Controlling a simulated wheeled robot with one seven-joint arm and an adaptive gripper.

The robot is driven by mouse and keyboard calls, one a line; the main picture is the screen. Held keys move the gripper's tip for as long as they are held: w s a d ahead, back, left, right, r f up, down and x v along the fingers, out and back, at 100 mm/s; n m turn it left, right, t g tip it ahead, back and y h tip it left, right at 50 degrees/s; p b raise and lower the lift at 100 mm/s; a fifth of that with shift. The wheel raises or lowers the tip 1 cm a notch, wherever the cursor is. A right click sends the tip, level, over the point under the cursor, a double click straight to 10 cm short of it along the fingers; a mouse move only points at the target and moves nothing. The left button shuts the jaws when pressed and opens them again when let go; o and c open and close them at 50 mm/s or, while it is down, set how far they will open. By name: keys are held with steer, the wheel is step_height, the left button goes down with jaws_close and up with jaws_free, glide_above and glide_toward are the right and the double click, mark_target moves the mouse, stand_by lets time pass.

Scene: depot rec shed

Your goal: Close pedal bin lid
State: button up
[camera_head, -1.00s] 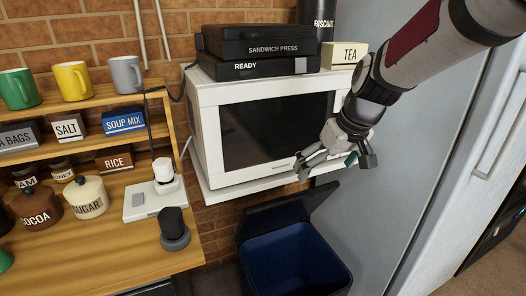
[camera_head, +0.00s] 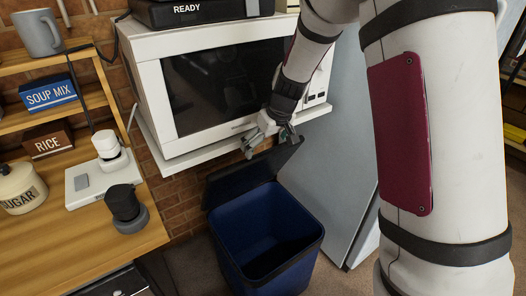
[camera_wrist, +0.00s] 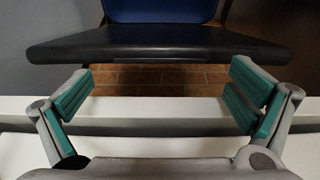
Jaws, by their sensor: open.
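The pedal bin (camera_head: 262,270) stands on the floor below the microwave shelf, with a blue inside. Its dark lid (camera_head: 245,175) is raised and tilts back toward the wall. My gripper (camera_head: 268,143) is open and empty, just above the lid's upper edge, in front of the microwave. In the wrist view the lid (camera_wrist: 155,44) spans the picture as a dark bar just beyond the fingertips, with the blue bin (camera_wrist: 160,10) behind it. The teal-padded fingers of my gripper (camera_wrist: 160,92) are spread wide; nothing is between them. I cannot tell whether they touch the lid.
A white microwave (camera_head: 225,90) sits on a white shelf (camera_head: 190,160) close behind my gripper. A grey fridge (camera_head: 335,170) stands right of the bin. A wooden counter (camera_head: 100,245) with jars and a black-topped device is at the left. Brick wall lies behind.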

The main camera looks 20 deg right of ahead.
mark_target(264, 152)
steer(key=shift+x, duration=1.7)
steer(key=shift+f+b, duration=0.1)
steer(key=shift+b, duration=0.2)
steer(key=c, duration=1.6)
